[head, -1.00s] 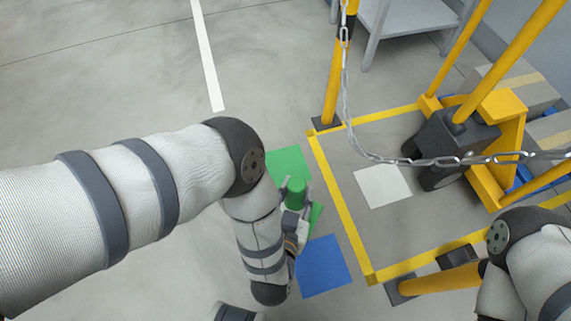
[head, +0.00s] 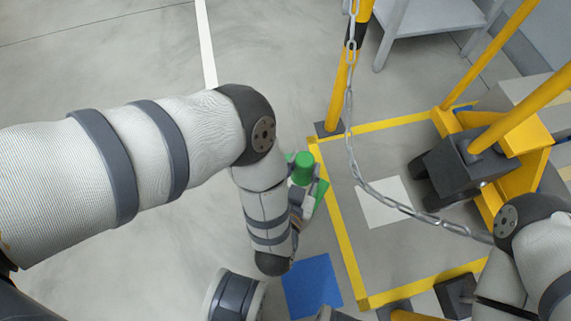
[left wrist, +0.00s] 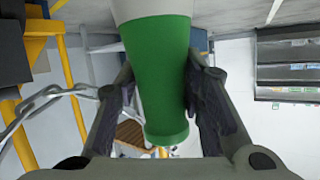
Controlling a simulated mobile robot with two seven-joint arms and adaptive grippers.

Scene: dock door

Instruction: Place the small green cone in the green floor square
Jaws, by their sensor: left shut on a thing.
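The small green cone (head: 303,168) is in my left gripper (head: 304,184), seen from above in the head view. In the left wrist view the cone (left wrist: 160,80) hangs between the two dark finger pads of my left gripper (left wrist: 160,95), which is shut on it. A pale part of it shows at the top edge. The green floor square (head: 321,189) is mostly hidden behind the cone, gripper and left arm; only slivers show. The cone overlaps the square in the picture; its height above the floor is unclear. My right gripper is out of view.
A blue floor square (head: 312,286) lies nearer me, and a white one (head: 383,202) lies inside the yellow floor border (head: 339,225). A chain (head: 349,110) hangs from a yellow post (head: 345,85) to the right. Bare floor (head: 270,50) is open beyond my left arm.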

